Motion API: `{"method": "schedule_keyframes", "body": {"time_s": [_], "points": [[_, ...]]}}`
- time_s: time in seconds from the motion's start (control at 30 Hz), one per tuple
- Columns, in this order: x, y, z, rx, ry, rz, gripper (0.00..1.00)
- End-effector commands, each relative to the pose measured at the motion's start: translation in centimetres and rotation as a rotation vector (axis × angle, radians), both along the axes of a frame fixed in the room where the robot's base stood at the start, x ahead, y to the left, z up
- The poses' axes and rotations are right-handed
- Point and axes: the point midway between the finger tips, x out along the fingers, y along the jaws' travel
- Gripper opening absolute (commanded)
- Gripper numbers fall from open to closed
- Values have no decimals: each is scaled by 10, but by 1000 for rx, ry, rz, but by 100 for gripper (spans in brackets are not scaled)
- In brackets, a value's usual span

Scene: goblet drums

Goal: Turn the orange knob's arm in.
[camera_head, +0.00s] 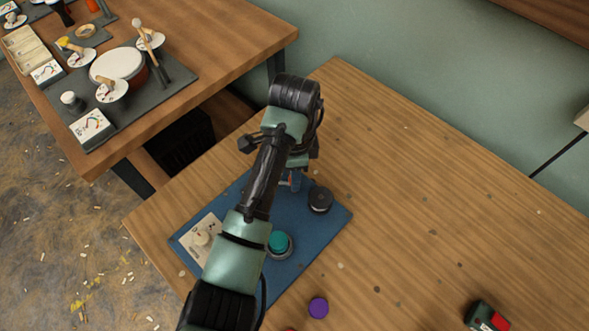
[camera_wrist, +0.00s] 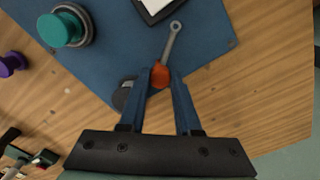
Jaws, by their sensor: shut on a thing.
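The orange knob (camera_wrist: 160,77) sits near the edge of the blue mat (camera_wrist: 105,55) in the wrist view. Its grey arm (camera_wrist: 170,42) points up and slightly right in that view, ending in a small ring. My gripper (camera_wrist: 160,74) has its two blue fingers on either side of the knob, shut on it. In the head view my gripper (camera_head: 293,181) is low over the far part of the mat, and my arm hides most of the knob there.
A teal knob (camera_head: 279,242) and a black round knob (camera_head: 320,200) stand on the mat near my gripper. A pale panel (camera_head: 203,240) lies at the mat's left. A purple cap (camera_head: 318,307) and a dark red-topped block (camera_head: 487,317) lie off the mat. The table's right side is clear.

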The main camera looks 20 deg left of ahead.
Motion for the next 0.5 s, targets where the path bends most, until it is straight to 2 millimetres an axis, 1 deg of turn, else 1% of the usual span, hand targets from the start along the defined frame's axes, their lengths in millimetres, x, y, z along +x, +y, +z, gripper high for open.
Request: {"method": "schedule_keyframes", "body": {"time_s": [0.03, 0.1, 0.5], "points": [[-1, -1, 4, -3, 3, 26, 0], [-1, -2, 5, -3, 3, 73, 0], [-1, -2, 5, -3, 5, 437, 0]]}}
